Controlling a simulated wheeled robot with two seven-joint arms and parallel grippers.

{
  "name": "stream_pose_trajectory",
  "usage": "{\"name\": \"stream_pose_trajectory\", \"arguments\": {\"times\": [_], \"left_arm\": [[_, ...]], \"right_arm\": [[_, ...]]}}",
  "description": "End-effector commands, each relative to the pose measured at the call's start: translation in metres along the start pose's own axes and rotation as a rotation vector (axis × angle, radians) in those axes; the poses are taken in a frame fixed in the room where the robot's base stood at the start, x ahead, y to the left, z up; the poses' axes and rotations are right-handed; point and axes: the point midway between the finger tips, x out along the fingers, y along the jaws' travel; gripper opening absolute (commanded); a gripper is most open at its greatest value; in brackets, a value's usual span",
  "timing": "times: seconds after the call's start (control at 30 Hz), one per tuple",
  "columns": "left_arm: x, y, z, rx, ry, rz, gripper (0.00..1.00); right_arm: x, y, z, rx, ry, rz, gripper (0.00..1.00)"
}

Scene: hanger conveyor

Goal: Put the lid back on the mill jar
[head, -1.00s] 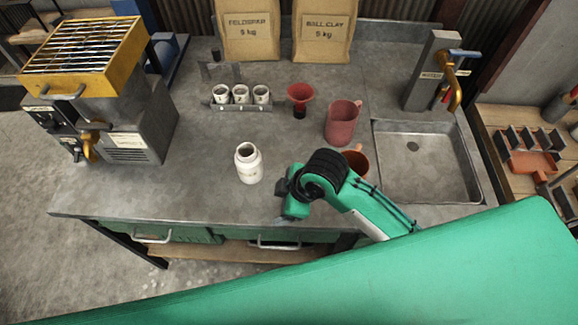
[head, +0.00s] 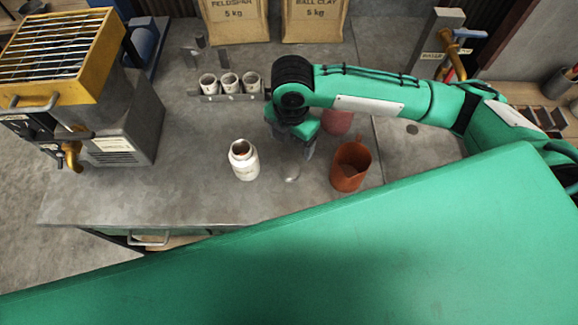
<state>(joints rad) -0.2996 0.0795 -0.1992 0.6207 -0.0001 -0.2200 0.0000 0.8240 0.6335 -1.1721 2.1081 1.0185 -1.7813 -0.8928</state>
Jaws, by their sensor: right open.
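The white mill jar (head: 244,161) stands upright on the grey bench with its mouth open and dark inside. A small pale grey round piece (head: 291,174), which looks like the lid, lies on the bench to the right of the jar. My right gripper (head: 294,146) points down above and just behind this piece, with its fingers apart and nothing seen between them. Its fingertips are partly hidden by the green hand, and I cannot tell how high they are. My left gripper is not in view.
An orange jug (head: 350,168) stands close to the right of the lid. A pink-red jug (head: 337,122) is partly hidden behind my arm. A rack of white cups (head: 229,84) is behind the jar. The bench left of the jar is clear.

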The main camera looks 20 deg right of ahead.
Motion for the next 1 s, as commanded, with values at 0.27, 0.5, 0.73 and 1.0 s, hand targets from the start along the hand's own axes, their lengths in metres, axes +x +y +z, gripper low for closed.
{"name": "stream_pose_trajectory", "arguments": {"times": [0.27, 0.5, 0.73, 1.0], "left_arm": [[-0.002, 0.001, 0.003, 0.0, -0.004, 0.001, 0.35], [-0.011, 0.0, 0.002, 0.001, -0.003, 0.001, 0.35], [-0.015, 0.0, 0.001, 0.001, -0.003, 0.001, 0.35], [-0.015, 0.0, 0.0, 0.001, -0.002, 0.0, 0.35]], "right_arm": [[0.007, 0.0, 0.0, 0.003, 0.001, -0.001, 0.77], [0.051, -0.001, -0.001, 0.005, 0.002, -0.003, 0.77], [0.083, 0.0, -0.001, 0.004, 0.001, 0.0, 0.77], [0.086, 0.001, 0.0, 0.003, 0.001, 0.003, 0.77]]}}
